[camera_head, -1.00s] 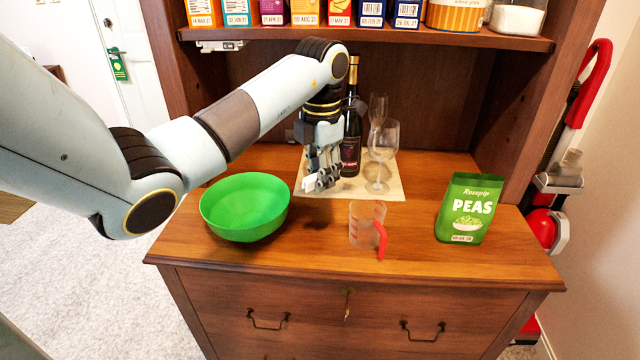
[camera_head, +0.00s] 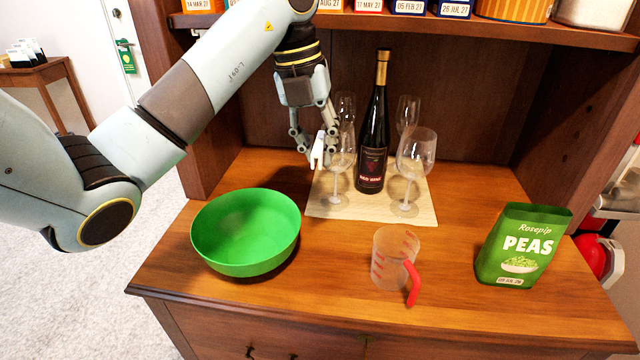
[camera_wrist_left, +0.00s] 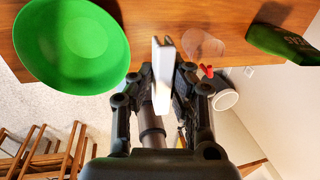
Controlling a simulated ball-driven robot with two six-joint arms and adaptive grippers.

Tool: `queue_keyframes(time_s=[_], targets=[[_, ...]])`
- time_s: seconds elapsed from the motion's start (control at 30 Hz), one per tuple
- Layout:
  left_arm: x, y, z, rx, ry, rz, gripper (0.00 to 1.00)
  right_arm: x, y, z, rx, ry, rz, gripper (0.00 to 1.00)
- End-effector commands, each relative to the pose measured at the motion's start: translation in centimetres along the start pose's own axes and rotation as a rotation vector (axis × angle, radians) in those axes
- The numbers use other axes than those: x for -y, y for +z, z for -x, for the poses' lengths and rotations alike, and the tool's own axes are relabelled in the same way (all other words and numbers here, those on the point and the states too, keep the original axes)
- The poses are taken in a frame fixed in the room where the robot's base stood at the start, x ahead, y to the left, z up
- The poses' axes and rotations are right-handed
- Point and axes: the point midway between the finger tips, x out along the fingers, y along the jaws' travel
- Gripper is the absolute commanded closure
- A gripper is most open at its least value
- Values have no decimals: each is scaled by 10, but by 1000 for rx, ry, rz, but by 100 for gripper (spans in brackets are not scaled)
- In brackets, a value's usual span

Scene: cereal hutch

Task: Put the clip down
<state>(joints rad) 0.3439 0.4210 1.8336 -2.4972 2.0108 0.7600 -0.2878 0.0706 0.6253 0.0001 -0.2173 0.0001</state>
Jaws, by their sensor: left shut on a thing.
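My left gripper (camera_head: 314,146) is shut on a white clip (camera_head: 318,152). It holds the clip in the air above the hutch counter, behind the green bowl and left of the wine bottle. In the left wrist view the clip (camera_wrist_left: 163,75) stands up between the fingertips of my gripper (camera_wrist_left: 162,85). The hutch counter (camera_head: 340,290) shows bare wood around the bowl and jug. My right gripper is not in view.
A green bowl (camera_head: 246,232), a measuring jug (camera_head: 394,258) and a peas bag (camera_head: 522,246) stand on the counter. A wine bottle (camera_head: 373,135) and several glasses, one in front (camera_head: 414,160), stand on a pale board (camera_head: 432,209). A shelf (camera_head: 460,28) runs overhead.

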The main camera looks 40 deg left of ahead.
Motion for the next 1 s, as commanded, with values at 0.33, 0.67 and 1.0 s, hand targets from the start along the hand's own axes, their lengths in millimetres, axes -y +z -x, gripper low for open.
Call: queue_keyframes(time_s=[0.33, 0.67, 1.0], targets=[[-64, 48, -34, -3, 6, 4, 100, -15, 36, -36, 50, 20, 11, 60], [-86, 65, -51, -2, 1, -1, 100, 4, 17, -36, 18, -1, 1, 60], [-93, 65, -86, 0, 2, -3, 100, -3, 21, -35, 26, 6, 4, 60]])
